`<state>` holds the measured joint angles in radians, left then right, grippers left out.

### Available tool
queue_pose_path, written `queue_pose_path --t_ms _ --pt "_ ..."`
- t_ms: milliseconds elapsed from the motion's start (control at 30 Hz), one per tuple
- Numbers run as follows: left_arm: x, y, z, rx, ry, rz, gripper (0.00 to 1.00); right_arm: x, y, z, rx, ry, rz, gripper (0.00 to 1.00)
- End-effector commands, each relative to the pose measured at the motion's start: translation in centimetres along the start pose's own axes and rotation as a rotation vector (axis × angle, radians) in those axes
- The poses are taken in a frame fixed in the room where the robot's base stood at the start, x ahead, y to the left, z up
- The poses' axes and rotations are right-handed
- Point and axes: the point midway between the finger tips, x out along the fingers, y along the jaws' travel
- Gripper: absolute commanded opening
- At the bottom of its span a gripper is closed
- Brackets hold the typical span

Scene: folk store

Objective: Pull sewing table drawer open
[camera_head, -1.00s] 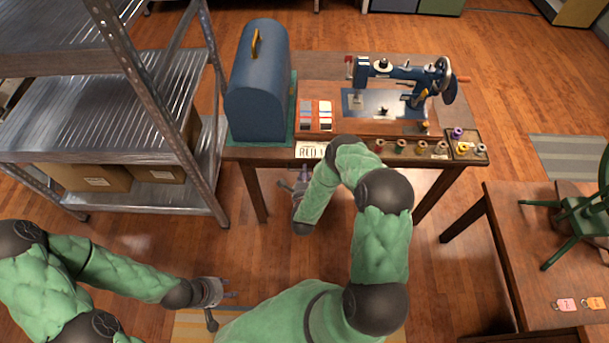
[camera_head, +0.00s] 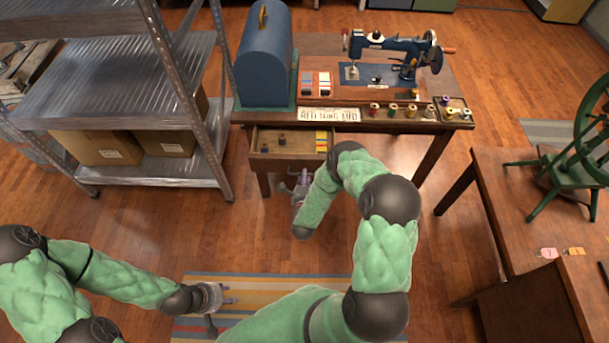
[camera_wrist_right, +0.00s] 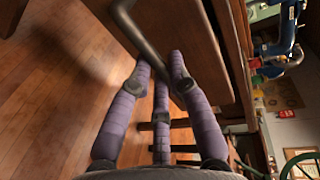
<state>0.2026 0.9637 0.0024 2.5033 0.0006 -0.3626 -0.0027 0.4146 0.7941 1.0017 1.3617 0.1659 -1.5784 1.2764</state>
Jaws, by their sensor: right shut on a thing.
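The sewing table (camera_head: 440,92) is at the back centre, with its drawer (camera_head: 283,156) pulled out towards me under the front edge. The open drawer shows small dark items and yellow and red items inside. My right gripper (camera_head: 303,182) is at the drawer's front, partly hidden by my arm. In the right wrist view my right gripper (camera_wrist_right: 161,75) is shut on the dark bar handle (camera_wrist_right: 138,30) of the wooden drawer front (camera_wrist_right: 188,35). My left gripper (camera_head: 229,293) is low at the left over the striped rug, empty, with its fingers apart.
A blue sewing-machine case (camera_head: 264,60), a sewing machine (camera_head: 395,52) and several thread spools (camera_head: 411,110) stand on the table. A metal shelf (camera_head: 120,85) stands close at left. A wooden table (camera_head: 525,200) with a green spinning wheel (camera_head: 575,165) is at right.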

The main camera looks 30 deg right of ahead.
Motion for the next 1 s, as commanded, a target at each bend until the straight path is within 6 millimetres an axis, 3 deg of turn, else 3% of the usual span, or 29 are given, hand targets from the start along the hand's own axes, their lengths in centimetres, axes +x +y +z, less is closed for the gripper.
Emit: queue_pose_path --t_ms 500,533,600,1000 --pt "-0.02 0.01 -0.01 0.0 0.0 0.0 0.4 -0.32 0.08 -0.01 0.0 0.0 0.001 0.0" --pt "-0.02 0.01 0.0 0.0 0.0 0.0 0.4 -0.32 0.08 -0.01 0.0 0.0 0.001 0.27" --pt "-0.02 0.01 0.0 0.0 0.0 0.0 0.4 -0.32 0.08 -0.01 0.0 0.0 0.001 0.42" --pt "-0.02 0.01 0.0 0.0 0.0 0.0 0.4 -0.72 0.09 0.02 0.0 0.0 0.001 0.42"
